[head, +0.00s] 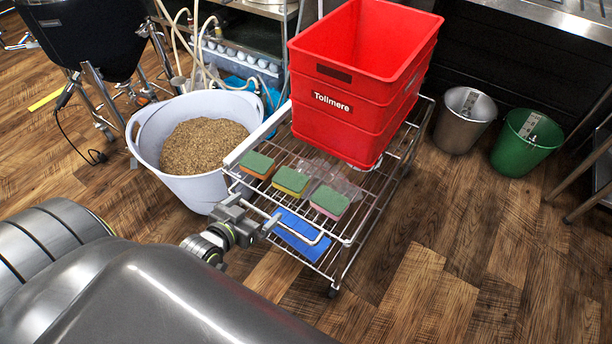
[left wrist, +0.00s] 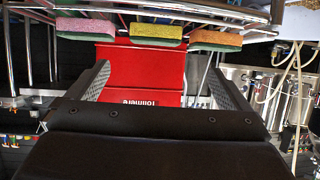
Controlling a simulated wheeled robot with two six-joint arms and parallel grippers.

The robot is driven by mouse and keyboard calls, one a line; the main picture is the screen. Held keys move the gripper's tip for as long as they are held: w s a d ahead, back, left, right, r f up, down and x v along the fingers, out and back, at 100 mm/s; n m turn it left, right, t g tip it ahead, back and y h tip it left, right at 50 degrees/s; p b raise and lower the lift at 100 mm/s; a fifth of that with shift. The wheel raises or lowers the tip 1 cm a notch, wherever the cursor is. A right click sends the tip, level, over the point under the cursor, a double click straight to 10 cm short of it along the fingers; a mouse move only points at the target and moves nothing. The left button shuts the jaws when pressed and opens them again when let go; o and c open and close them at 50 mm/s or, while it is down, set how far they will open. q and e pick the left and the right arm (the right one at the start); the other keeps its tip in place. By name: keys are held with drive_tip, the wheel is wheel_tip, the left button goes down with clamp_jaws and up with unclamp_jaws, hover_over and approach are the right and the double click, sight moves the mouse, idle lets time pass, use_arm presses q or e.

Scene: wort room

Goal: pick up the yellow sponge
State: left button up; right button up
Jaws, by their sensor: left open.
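The yellow sponge (head: 290,182) has a green scouring top and lies in the middle of a row of three on the upper wire shelf of a cart (head: 374,206). An orange sponge (head: 257,165) lies to its left and a pink sponge (head: 329,202) to its right, both green-topped. My left gripper (head: 262,217) is open and empty at the cart's near edge, short of the sponges. In the left wrist view the yellow sponge (left wrist: 157,32) shows beyond and between the open fingers (left wrist: 158,70), apart from them.
A red crate (head: 338,118) stands on the cart behind the sponges, next to clear plastic packaging (head: 335,178). A blue item (head: 300,235) lies on the lower shelf. A white tub of grain (head: 160,180) stands left; metal (head: 464,120) and green (head: 525,143) buckets stand right.

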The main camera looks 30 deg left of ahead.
use_arm(q)
drive_tip(key=b, duration=0.3)
approach(290, 180)
drive_tip(key=x, duration=0.4)
drive_tip(key=shift+w+a+f, duration=0.2)
drive_tip(key=shift+w, duration=0.1)
drive_tip(key=b+x, duration=0.2)
drive_tip(key=x, duration=0.3)
drive_tip(key=shift+w+d+f, duration=0.15)
drive_tip(key=shift+f, duration=0.05)
drive_tip(key=shift+w, duration=0.3)
use_arm(e)
wheel_tip(290, 180, up, 6)
drive_tip(key=w+a+t+y, duration=0.1)
drive_tip(key=a+t, duration=0.1)
drive_tip(key=shift+w+t, duration=0.3)
drive_tip(key=shift+w, duration=0.1)
use_arm(q)
drive_tip(key=c, duration=0.8)
drive_tip(key=shift+o, duration=0.2)
drive_tip(key=shift+r, duration=0.1)
